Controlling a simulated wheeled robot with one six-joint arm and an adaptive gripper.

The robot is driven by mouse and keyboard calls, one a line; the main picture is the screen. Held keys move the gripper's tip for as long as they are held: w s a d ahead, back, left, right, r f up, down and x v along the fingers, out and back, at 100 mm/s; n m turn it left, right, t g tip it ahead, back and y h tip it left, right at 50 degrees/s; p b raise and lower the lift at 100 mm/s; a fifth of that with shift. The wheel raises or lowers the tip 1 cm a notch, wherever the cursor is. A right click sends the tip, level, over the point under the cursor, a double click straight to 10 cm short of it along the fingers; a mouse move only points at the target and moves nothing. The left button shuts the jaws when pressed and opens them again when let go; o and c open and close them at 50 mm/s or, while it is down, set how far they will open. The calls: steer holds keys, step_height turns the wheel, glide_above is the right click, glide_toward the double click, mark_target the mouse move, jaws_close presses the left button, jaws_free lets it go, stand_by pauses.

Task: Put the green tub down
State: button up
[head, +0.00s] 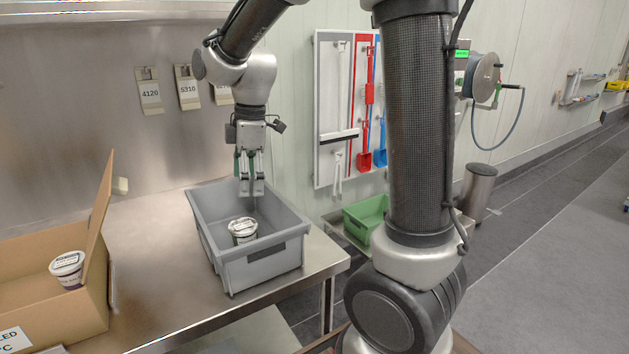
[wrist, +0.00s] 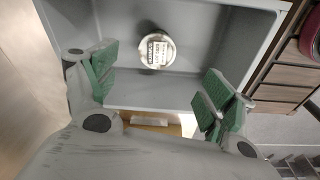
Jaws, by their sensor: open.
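My gripper (head: 251,188) points down over the grey crate (head: 262,270) in the head view. In the wrist view, its green-padded fingers (wrist: 160,84) are spread apart with nothing between them. A small tub (head: 243,231) with a white lid stands upright on the crate floor below the fingers. The tub also shows in the wrist view (wrist: 157,50), lid up and clear of both fingers. Its side looks whitish with a dark band; I cannot make out green on it.
The crate stands on a steel table (head: 150,235). An open cardboard box (head: 95,310) at left holds another white-lidded tub (head: 67,268). A green crate (head: 366,216) sits lower, behind my arm. Bare table lies between box and grey crate.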

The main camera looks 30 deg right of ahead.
steer(key=s+d+r+m+t, duration=0.2)
steer(key=s+d+m, duration=0.4)
steer(key=s, duration=0.4)
steer(key=s+d+r+m+t+h, duration=0.1)
steer(key=s+d+r+m, duration=0.2)
steer(key=s+d+m, duration=0.4)
steer(key=s+m, duration=0.2)
steer(key=s, duration=0.1)
steer(key=shift+s+r+t, duration=0.25)
steer(key=shift+t, duration=0.15)
